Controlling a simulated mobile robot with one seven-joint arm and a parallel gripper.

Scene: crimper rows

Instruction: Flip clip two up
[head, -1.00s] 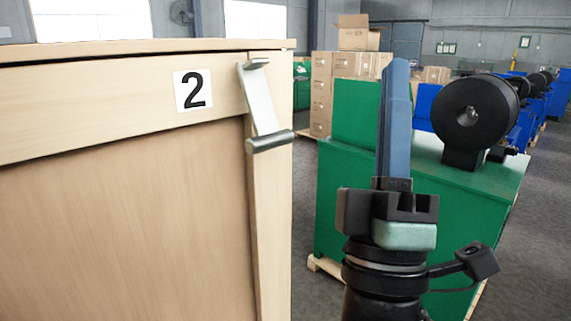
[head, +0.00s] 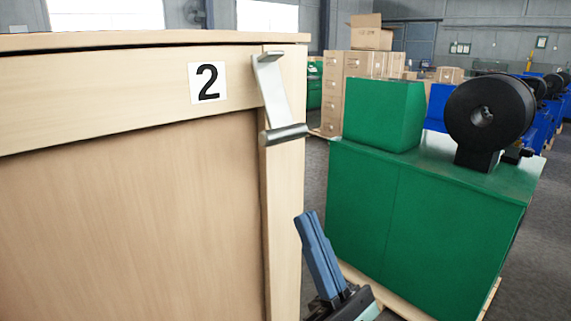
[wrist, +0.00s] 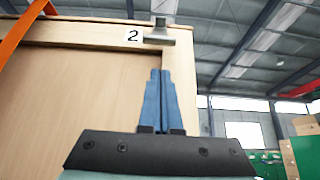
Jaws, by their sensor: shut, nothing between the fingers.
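The metal clip (head: 275,95) is on the upper right corner of the wooden crate, beside the label "2" (head: 207,82). Its bent top end meets the crate's top edge, and its lower end is a thick grey bar standing out from the post. My gripper (head: 307,216) is shut and empty, below the clip and slightly right of it, tilted up to the left in the head view. In the wrist view the gripper (wrist: 159,72) points up toward the clip (wrist: 159,33), with a gap between them.
The wooden crate (head: 130,210) fills the left side. A green cabinet (head: 430,225) with a black reel (head: 489,120) stands to the right. Cardboard boxes (head: 360,65) are stacked behind. In the wrist view an orange strip (wrist: 22,32) crosses the upper left.

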